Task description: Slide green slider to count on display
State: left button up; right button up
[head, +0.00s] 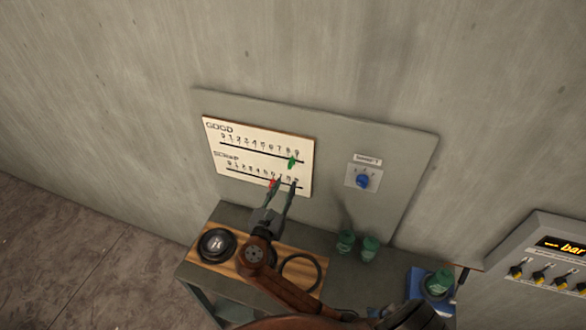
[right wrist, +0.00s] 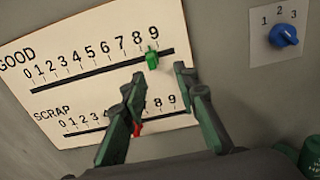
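The green slider (head: 292,163) sits on the upper GOOD scale of a white board (head: 213,135) on the wall panel. In the right wrist view the green slider (right wrist: 152,60) stands near the 9. My right gripper (head: 284,182) is open, its two fingertips just below the green slider and in front of the board. In the right wrist view my right gripper (right wrist: 160,75) has the slider above the gap between its fingers, not gripped. A display (head: 562,246) at the right edge shows "bar"; its smaller characters are unreadable. My left gripper is not in view.
A red slider (head: 272,183) on the SCRAP scale is partly behind my fingers. A blue knob (head: 363,181) is right of the board. Below are a bench with a black round part (head: 216,244), a black ring (head: 301,258), green jars (head: 370,248) and a blue holder (head: 416,284).

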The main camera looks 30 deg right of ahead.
jog(key=v, duration=1.2)
jog(key=shift+s, duration=0.1)
